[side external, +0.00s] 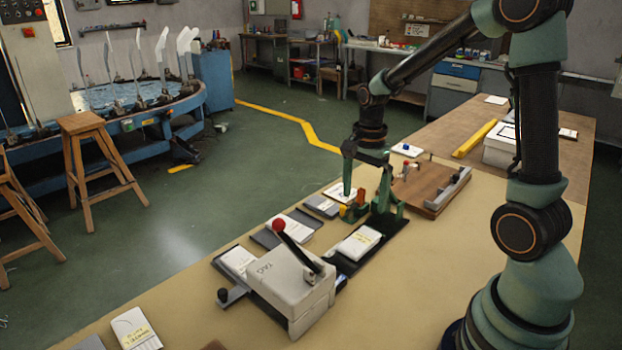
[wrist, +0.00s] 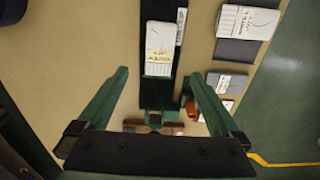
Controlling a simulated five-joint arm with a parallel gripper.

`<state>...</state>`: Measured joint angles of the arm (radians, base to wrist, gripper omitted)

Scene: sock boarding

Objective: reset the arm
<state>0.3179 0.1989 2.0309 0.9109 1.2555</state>
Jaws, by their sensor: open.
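My gripper (side external: 366,198) is over the far half of the tan bench, with its two green fingers pointing down. In the wrist view my gripper (wrist: 156,75) has its fingers wide apart with nothing between them touching either one. Below lies a white pack (side external: 359,243) with a pale yellow label, on a long dark strip (side external: 393,231). The pack (wrist: 159,50) also shows in the wrist view, on the strip near the fingertips. A green fixture with an orange piece (wrist: 191,110) stands at the strip's end; how close the fingers are to it I cannot tell.
A grey box-shaped press (side external: 290,287) with a red-knobbed lever stands at the front. A brown wooden board with metal fittings (side external: 432,187) lies beyond the strip. Grey trays with white packs (side external: 296,226) line the left edge.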

